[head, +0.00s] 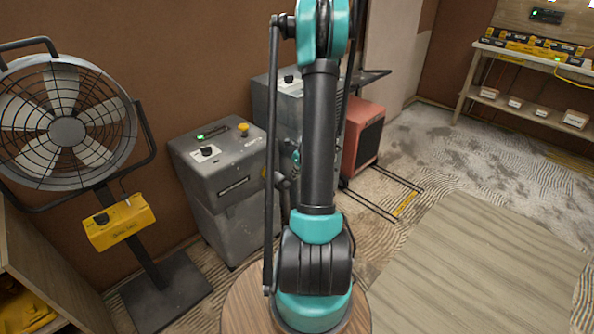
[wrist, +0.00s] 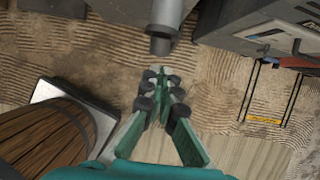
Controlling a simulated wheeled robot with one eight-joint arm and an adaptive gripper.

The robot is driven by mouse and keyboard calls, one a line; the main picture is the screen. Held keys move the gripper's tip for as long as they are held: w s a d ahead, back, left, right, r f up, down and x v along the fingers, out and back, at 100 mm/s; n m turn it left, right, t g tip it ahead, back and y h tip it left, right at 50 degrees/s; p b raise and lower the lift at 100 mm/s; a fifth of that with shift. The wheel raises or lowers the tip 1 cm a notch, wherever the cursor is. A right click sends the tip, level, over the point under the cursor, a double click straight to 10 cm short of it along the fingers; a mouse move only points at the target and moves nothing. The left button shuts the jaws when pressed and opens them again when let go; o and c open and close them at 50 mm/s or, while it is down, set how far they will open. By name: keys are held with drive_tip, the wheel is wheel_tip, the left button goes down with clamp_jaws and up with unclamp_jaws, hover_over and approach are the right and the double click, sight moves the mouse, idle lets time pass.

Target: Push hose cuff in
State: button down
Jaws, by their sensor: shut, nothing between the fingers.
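In the wrist view, a light grey cylinder (wrist: 166,14) juts down from the top edge. A darker, narrower round piece (wrist: 160,46) sits at its lower end; it looks like the hose cuff, but I cannot tell how deep it sits. My gripper (wrist: 160,76) is just below it in the picture, its fingers closed together and empty. I cannot tell whether the fingertips touch the dark piece. In the head view my arm hides the gripper and the cuff, and covers part of the tall grey machine (head: 281,100).
A grey cabinet (head: 225,165) with a green light and yellow knob stands left of my arm. A caged fan (head: 67,130) with a yellow box (head: 120,222) is further left. A red unit (head: 362,140) stands behind right. Boards (head: 480,265) cover open floor at right.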

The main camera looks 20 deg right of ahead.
sight(278, 174)
drive_tip(key=w+f, duration=0.1)
drive_tip(key=w+a+f, duration=0.1)
drive_tip(key=w, duration=0.1)
drive_tip(key=w+f, duration=0.1)
drive_tip(key=shift+w+a+f, duration=0.15)
drive_tip(key=shift+a+f, duration=0.15)
drive_tip(key=shift+f, duration=0.05)
drive_tip(key=shift+w+a, duration=0.1)
drive_tip(key=shift+w, duration=0.3)
drive_tip(key=w, duration=0.1)
drive_tip(key=w+a, duration=0.1)
drive_tip(key=w, duration=0.2)
drive_tip(key=shift+w+a, duration=0.15)
drive_tip(key=shift+a, duration=0.15)
